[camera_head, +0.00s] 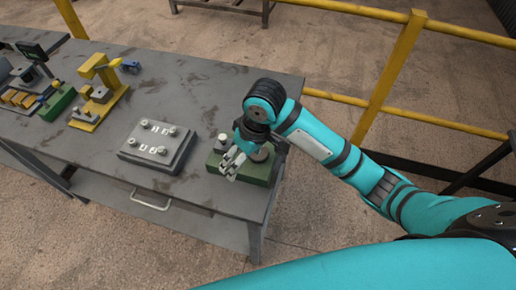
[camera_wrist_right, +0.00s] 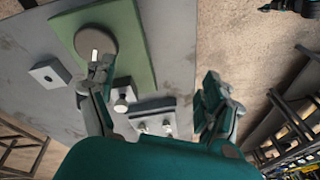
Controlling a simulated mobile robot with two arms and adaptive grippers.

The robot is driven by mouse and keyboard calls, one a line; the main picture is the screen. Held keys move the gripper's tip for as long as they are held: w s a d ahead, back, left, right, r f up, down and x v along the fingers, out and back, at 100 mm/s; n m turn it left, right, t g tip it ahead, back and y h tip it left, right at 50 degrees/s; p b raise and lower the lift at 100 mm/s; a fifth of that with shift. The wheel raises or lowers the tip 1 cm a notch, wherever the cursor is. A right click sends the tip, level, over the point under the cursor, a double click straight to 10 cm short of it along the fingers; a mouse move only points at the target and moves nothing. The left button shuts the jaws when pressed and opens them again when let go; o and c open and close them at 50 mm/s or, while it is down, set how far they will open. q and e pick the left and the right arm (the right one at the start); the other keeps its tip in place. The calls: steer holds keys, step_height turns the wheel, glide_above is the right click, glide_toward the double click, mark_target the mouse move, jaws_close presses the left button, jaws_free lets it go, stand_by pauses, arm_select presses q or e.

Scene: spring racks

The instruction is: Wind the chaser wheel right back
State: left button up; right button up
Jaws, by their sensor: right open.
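The green base (camera_head: 258,172) sits at the table's right end. A round grey wheel with a white mark, which looks like the chaser wheel, stands on it, partly hidden behind my right gripper in the head view; the wheel (camera_wrist_right: 92,46) shows clearly in the right wrist view. My right gripper (camera_head: 233,162) is above the green base, and in the wrist view the gripper (camera_wrist_right: 154,74) has its fingers spread wide. Its left fingertip overlaps the wheel's lower edge near the white mark; I cannot tell whether they touch. A small pale knob (camera_wrist_right: 123,99) shows between the fingers. My left gripper is out of view.
A grey box with several knobs (camera_head: 158,148) stands left of the green base. A yellow stand (camera_head: 100,92) and other fixtures are farther left on the dark table (camera_head: 195,85). A yellow railing (camera_head: 395,70) runs behind the table. The tabletop behind the grey box is clear.

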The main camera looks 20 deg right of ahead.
steer(key=w+d+r+m+g+h, duration=0.1)
steer(key=w+d+r+h, duration=0.1)
steer(key=w+d+r, duration=0.6)
steer(key=f+p, duration=0.1)
steer(key=f, duration=0.4)
steer(key=s+a+f+p, duration=0.1)
steer(key=f, duration=0.4)
steer(key=a+f+p, duration=0.1)
steer(key=f, duration=0.5)
steer(key=shift+s, duration=0.15)
steer(key=c, duration=1.2)
steer(key=shift+p, duration=0.3)
